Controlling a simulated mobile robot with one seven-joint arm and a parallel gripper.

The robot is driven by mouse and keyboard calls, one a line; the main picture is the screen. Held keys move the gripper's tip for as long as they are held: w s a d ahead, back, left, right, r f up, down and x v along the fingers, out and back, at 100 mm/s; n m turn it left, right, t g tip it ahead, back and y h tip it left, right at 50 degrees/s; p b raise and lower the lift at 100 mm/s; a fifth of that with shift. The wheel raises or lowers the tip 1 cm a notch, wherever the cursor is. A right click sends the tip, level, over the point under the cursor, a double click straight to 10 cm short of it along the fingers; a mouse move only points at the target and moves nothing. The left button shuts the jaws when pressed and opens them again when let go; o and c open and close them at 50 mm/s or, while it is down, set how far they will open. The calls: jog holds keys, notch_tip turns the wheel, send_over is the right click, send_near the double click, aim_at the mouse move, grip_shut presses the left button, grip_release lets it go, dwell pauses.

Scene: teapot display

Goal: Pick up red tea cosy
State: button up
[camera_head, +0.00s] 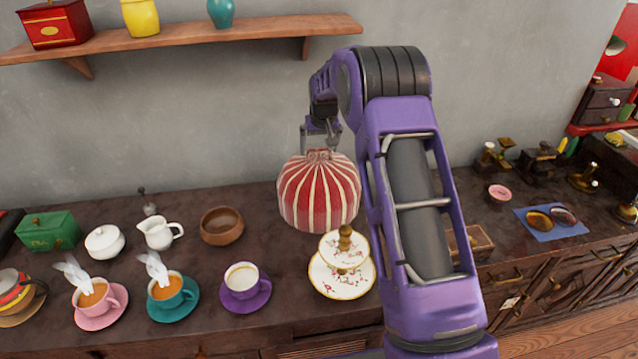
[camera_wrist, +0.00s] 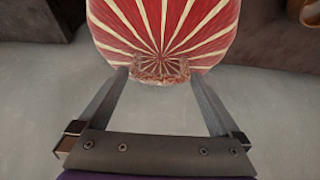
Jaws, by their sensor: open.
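The red tea cosy (camera_head: 318,196), with cream stripes and a gathered top, stands on the dark cabinet top behind a two-tier floral cake stand. My gripper (camera_head: 320,137) is directly above its gathered top, pointing down. In the wrist view the cosy (camera_wrist: 165,30) fills the upper middle, and its gathered top lies between the two fingers of my gripper (camera_wrist: 160,80). The fingers are spread apart, one on each side of the top. I cannot tell whether either finger touches the cloth. The cosy's lower right front is partly hidden by the cake stand.
The cake stand (camera_head: 342,280) is close in front of the cosy. A wooden bowl (camera_head: 222,226), a white jug (camera_head: 160,233) and a purple cup and saucer (camera_head: 245,288) stand to the left. A wooden shelf (camera_head: 180,38) hangs on the wall above.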

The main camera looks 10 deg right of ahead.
grip_shut()
dwell(0.3)
jog(key=shift+r, duration=0.1)
